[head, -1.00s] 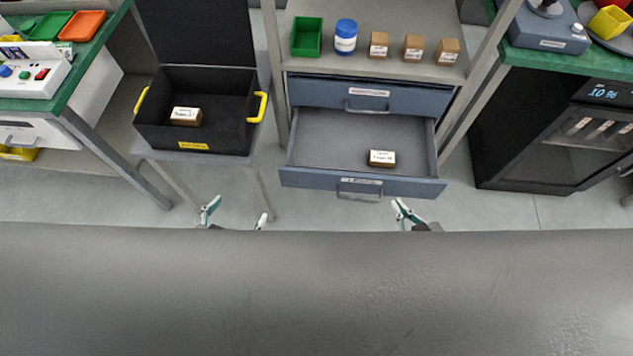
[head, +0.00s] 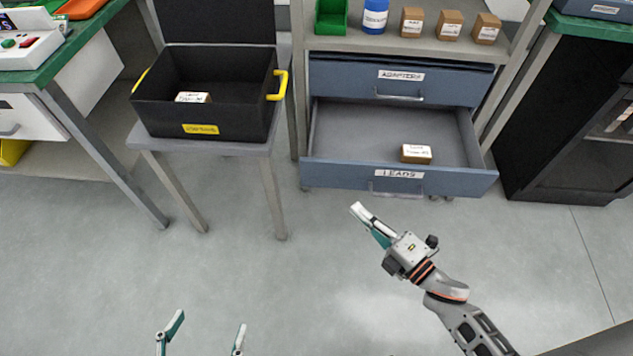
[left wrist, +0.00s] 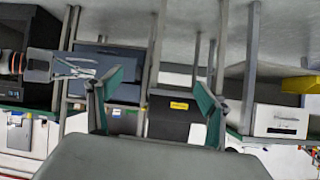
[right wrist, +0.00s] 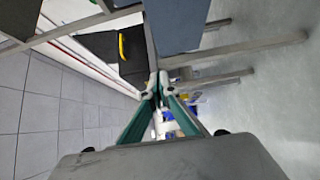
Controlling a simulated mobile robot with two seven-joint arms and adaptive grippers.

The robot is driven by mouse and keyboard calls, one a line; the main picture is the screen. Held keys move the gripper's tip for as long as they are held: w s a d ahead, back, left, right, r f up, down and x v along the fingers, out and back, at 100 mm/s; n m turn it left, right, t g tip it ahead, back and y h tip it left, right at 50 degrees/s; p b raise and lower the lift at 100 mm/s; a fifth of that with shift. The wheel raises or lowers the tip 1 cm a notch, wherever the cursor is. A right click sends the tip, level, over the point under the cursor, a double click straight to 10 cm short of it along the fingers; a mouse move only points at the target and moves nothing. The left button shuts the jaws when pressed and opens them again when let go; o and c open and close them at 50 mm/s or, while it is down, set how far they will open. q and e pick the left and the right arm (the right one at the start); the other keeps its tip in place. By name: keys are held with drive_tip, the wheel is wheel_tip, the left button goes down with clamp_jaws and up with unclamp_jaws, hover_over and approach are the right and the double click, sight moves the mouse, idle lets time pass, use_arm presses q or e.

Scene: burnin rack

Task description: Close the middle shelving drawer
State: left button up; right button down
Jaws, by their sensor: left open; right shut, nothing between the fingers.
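The blue-grey drawer labelled LEADS (head: 455,182) is pulled out below the one labelled ADAPTERS (head: 450,85), which looks shut. A small brown box with a white label (head: 416,154) lies inside the open drawer. My right gripper (head: 361,211) is shut and empty, a little in front of and below the open drawer's front, apparently apart from it. In the right wrist view its fingertips (right wrist: 158,80) are together, near a blue-grey panel (right wrist: 178,25). My left gripper (head: 207,330) is open and empty over the floor at bottom left; its spread fingers show in the left wrist view (left wrist: 157,95).
A black bin with yellow handles (head: 205,115) stands on a grey stand (head: 278,195) left of the drawers. A green bin (head: 331,16), blue-lidded jar (head: 375,15) and several boxes sit on the shelf above. A dark cabinet (head: 550,120) stands right. The floor in front is clear.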

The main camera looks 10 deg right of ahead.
drive_tip(key=b, duration=0.1)
approach(323, 163)
drive_tip(key=w+a, duration=0.3)
drive_tip(key=w, duration=0.1)
drive_tip(key=shift+w+f, duration=0.15)
drive_tip(key=shift+w, duration=0.25)
use_arm(q)
drive_tip(key=shift+w+d+r, duration=0.2)
drive_tip(key=shift+d+r, duration=0.25)
drive_tip(key=shift+d, duration=0.2)
use_arm(e)
drive_tip(key=shift+w, duration=0.15)
drive_tip(key=shift+w, duration=0.1)
